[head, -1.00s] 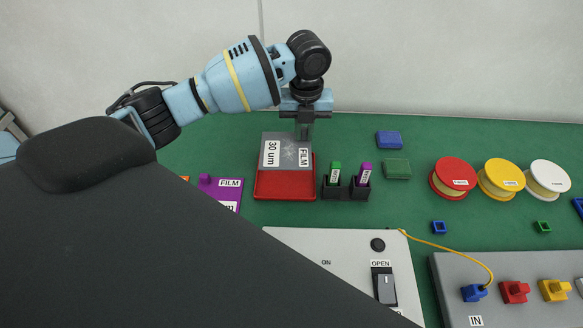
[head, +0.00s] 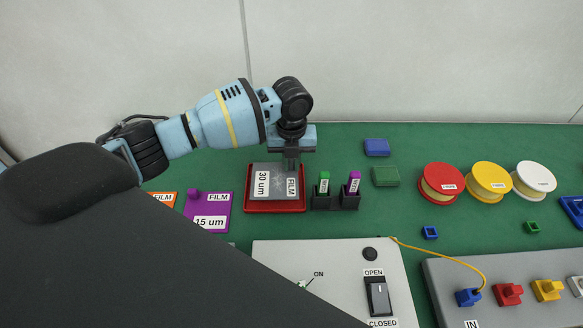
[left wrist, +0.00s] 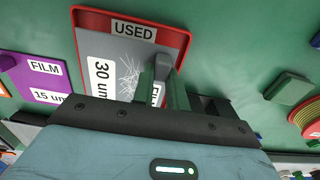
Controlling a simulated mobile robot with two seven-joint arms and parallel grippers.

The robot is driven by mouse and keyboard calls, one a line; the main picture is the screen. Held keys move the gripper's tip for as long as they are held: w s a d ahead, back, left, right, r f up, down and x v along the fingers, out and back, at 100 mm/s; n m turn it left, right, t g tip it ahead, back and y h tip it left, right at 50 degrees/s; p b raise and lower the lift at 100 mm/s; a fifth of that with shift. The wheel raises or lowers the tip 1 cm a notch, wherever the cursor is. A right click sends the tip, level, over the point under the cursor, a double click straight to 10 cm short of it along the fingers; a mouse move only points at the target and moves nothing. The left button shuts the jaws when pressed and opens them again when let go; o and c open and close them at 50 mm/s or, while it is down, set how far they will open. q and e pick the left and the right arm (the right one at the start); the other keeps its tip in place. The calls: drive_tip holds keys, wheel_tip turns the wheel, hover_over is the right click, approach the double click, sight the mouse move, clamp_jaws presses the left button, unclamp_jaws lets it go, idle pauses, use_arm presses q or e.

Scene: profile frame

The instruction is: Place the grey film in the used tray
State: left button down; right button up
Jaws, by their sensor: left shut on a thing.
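The grey film (head: 271,182), labelled "FILM" and "30 um", lies flat inside or just over the red used tray (head: 275,210); I cannot tell whether it touches the tray floor. In the left wrist view the film (left wrist: 120,60) shows white scratch marks, and the tray's "USED" label and red rim (left wrist: 187,40) show past its edge. My left gripper (head: 291,165) points down at the film's far part and is shut on the film's grey knob; the fingers (left wrist: 163,85) partly hide it. My right gripper is not in view.
Purple (head: 208,212) and orange (head: 163,198) films lie left of the tray. A black holder (head: 335,202) with green and purple vials stands close on the right. Blue (head: 377,147) and green (head: 386,176) blocks lie beyond. A grey switch panel (head: 335,265) is in front.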

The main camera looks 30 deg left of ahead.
use_arm(q)
drive_tip(key=shift+f, duration=1.35)
drive_tip(key=shift+f, duration=0.1)
drive_tip(key=c, duration=1.7)
unclamp_jaws()
drive_tip(key=shift+f, duration=0.1)
wheel_tip(320, 180, up, 12)
drive_tip(key=shift+r+p, duration=0.2)
drive_tip(key=shift+p, duration=0.1)
drive_tip(key=shift+s+f, duration=0.1)
